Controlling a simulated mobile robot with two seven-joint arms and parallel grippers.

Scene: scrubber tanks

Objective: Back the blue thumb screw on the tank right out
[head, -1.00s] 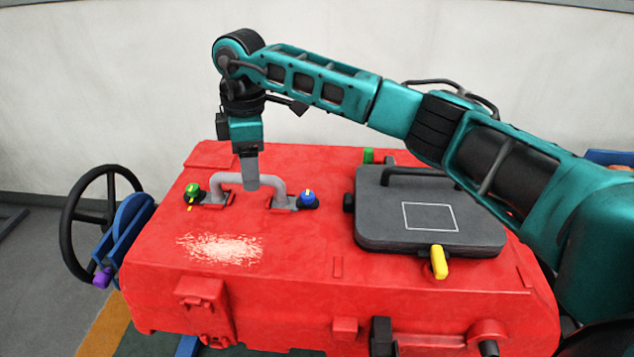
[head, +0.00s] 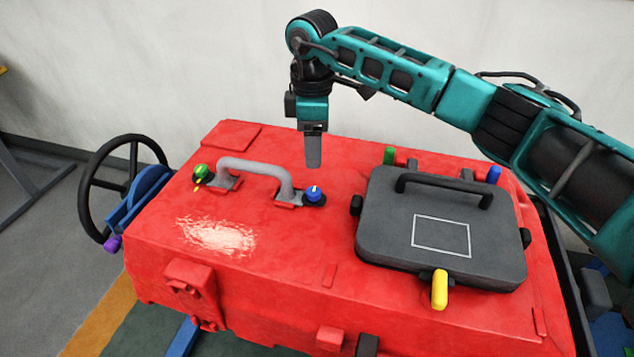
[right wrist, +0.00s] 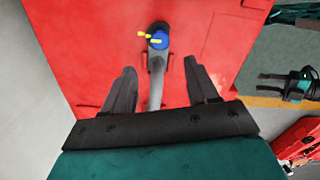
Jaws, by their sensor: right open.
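The blue thumb screw (head: 314,194) stands at the right end of the grey handle (head: 256,166) on top of the red tank (head: 290,240). It has a small yellow mark on it. In the right wrist view the blue thumb screw (right wrist: 158,40) lies beyond and between the two fingertips, with a yellow piece at its side. My right gripper (head: 313,166) points down above the tank, just behind the screw in the head view. It is open and empty, and apart from the screw.
A green knob (head: 201,172) sits at the handle's left end. A dark grey lid (head: 440,230) with a black handle, a yellow latch (head: 440,289), a green latch (head: 389,155) and a blue latch (head: 493,175) is to the right. A black handwheel (head: 100,190) stands left.

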